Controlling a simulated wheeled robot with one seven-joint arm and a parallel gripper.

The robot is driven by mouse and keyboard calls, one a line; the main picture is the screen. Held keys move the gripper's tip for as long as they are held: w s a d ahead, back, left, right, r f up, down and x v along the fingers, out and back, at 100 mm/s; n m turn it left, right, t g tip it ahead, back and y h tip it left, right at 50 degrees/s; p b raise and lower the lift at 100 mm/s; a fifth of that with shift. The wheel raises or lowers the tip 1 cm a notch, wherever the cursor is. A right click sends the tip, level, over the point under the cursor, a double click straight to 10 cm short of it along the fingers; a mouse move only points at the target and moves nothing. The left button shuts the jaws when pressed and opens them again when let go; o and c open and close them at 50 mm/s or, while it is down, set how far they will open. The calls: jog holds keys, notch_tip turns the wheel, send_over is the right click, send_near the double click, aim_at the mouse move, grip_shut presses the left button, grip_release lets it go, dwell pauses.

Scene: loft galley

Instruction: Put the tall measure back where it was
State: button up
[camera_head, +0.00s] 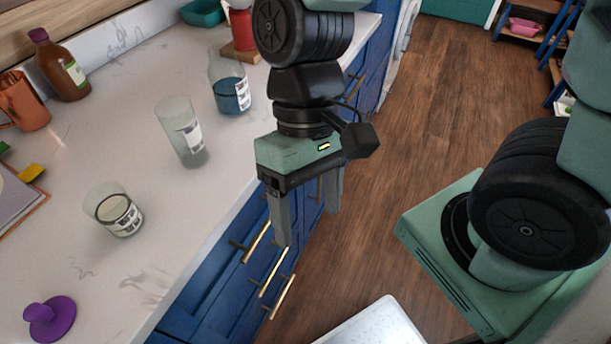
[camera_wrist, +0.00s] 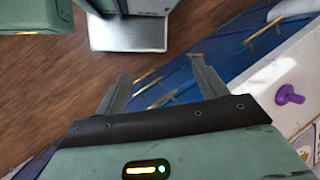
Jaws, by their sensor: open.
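A tall clear measure (camera_head: 182,133) with a white label stands upright on the white counter (camera_head: 150,262). It looks empty. Behind it and to the right stands another tall clear vessel (camera_head: 230,88) with blue liquid in its lower part. A short clear measure (camera_head: 117,212) with a printed label stands nearer the front left. I cannot tell from these frames where the tall measure stood before. My gripper (camera_head: 308,226) is open and empty, off the counter's edge in front of the blue drawers, to the right of the measures. In the wrist view my gripper (camera_wrist: 158,88) has nothing between its fingers.
A purple knobbed object (camera_head: 50,318) sits at the front left of the counter and shows in the wrist view (camera_wrist: 290,95). A brown bottle (camera_head: 62,68), an orange mug (camera_head: 24,103) and a book (camera_head: 18,196) stand left. Blue drawers (camera_head: 215,292) with brass handles front the counter.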

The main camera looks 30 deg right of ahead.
jog(key=shift+w+d+r+n+t+h, duration=0.15)
jog(key=shift+w+r+n+t+h, duration=0.2)
jog(key=shift+n+t, duration=0.4)
jog(key=shift+w+d+r+n+t+h, duration=0.1)
jog(key=shift+w+r+n+t, duration=0.3)
jog(key=shift+n+t, duration=0.3)
jog(key=shift+w+d+r+n+t+h, duration=0.15)
jog(key=shift+w+r+n+t+h, duration=0.2)
jog(key=shift+n+t, duration=0.4)
